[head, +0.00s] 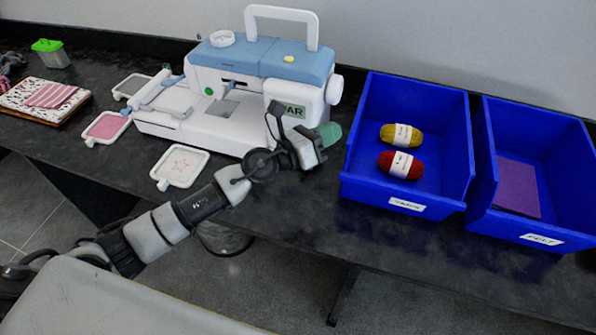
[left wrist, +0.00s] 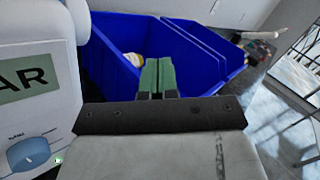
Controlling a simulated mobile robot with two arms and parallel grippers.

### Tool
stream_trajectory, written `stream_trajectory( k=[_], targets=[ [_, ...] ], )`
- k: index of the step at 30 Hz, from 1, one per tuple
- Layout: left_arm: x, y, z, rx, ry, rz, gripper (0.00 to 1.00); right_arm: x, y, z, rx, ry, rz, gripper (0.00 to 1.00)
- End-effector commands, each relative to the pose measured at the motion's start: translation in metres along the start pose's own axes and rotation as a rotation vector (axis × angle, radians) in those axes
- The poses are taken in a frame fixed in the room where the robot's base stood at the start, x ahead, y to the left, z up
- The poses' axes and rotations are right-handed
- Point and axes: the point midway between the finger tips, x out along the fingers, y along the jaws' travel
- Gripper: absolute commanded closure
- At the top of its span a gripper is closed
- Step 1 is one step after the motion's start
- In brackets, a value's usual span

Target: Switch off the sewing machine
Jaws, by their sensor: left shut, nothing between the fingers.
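The blue and white sewing machine (head: 262,62) stands on the dark table. In the left wrist view its white side (left wrist: 30,105) is close on the left, with a green label reading "AR" at its visible end. Below the label is a blue-grey dial (left wrist: 28,153) with a small green light (left wrist: 58,160) beside it. In the head view my arm and gripper cover the area below the label. My left gripper (head: 328,134) is shut and empty just right of the machine's lower front. Its green fingers (left wrist: 157,78) point toward the blue bin, apart from the dial. My right gripper is not in view.
A blue bin (head: 452,150) with yellow yarn (head: 401,134) and red yarn (head: 400,165) stands right of the gripper. Another blue bin (head: 575,180) holds purple felt (head: 517,187). Small embroidery frames (head: 180,166) lie left of my arm. The table front is clear below the bins.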

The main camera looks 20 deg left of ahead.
Motion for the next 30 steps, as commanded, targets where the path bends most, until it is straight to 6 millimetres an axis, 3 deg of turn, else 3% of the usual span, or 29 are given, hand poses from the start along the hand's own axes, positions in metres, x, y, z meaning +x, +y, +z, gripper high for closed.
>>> stream_trajectory(
  k=[1, 8, 12, 18, 22, 30],
  targets=[
    [-0.011, 0.004, -0.016, 0.018, -0.036, 0.044, 1.0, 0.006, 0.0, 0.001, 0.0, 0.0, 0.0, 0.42],
    [-0.068, 0.029, -0.064, 0.165, -0.11, 0.345, 1.0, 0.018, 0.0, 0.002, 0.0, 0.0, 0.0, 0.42],
    [-0.106, 0.043, -0.096, 0.248, -0.052, 0.54, 1.0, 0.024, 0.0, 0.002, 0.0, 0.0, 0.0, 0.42],
    [-0.147, 0.054, -0.129, 0.331, 0.071, 0.72, 1.0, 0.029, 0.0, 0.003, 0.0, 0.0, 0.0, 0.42],
    [-0.158, 0.056, -0.137, 0.355, 0.115, 0.766, 1.0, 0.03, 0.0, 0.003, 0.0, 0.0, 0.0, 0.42],
    [-0.16, 0.056, -0.138, 0.362, 0.125, 0.774, 1.0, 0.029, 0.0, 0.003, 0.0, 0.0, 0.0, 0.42]
  ],
)
